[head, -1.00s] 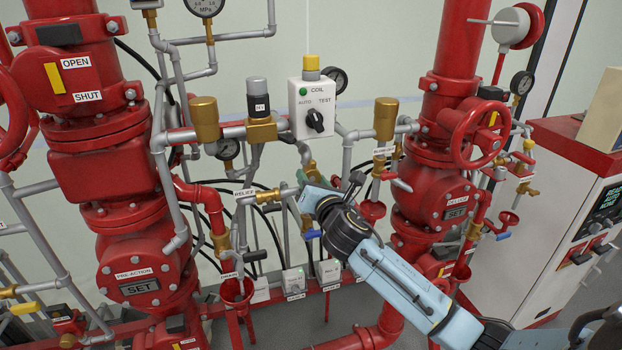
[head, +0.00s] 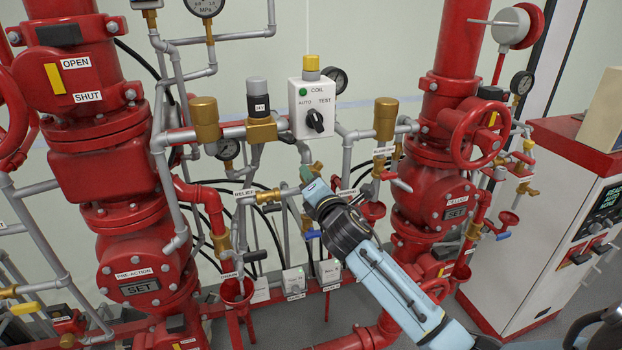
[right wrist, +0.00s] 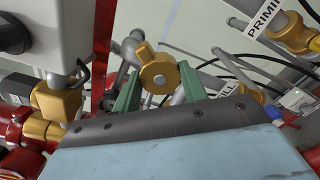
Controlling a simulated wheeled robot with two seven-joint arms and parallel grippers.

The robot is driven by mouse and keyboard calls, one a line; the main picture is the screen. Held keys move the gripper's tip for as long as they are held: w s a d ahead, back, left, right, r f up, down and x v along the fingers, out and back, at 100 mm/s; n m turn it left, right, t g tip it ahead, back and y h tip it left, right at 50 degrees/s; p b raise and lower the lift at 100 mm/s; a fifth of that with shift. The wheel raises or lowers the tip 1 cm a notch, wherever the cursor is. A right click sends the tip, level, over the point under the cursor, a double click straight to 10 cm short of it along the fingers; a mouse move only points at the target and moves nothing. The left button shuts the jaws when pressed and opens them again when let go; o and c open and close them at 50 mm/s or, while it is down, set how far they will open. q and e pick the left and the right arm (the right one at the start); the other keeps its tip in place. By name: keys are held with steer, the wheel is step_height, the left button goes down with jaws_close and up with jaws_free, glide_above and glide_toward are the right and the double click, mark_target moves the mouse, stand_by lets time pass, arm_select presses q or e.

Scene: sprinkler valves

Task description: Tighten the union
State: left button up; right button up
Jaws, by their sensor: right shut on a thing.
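The union (right wrist: 158,74) is a brass nut with a lug standing up on its upper left. It shows in the right wrist view between the two green fingers of my right gripper (right wrist: 158,88), which is shut on it. In the head view my right gripper (head: 311,172) reaches up and left to the thin grey pipework at the middle, right of the RELIEF label. There the hand hides most of the union. My left gripper is in neither current view.
A white COIL box (head: 311,108) with a black knob is above the gripper. A brass relief valve (head: 268,196) is close on its left. The red deluge valve (head: 440,205) stands right, and the pre-action valve (head: 140,270) left. Grey pipes crowd the space between.

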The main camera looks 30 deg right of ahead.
steer(key=m, duration=0.2)
steer(key=shift+f+m, duration=0.1)
steer(key=shift+m, duration=0.2)
steer(key=m, duration=0.3)
steer(key=shift+m, duration=0.3)
steer(key=m+p, duration=0.1)
steer(key=m, duration=0.2)
steer(key=o, duration=1.1)
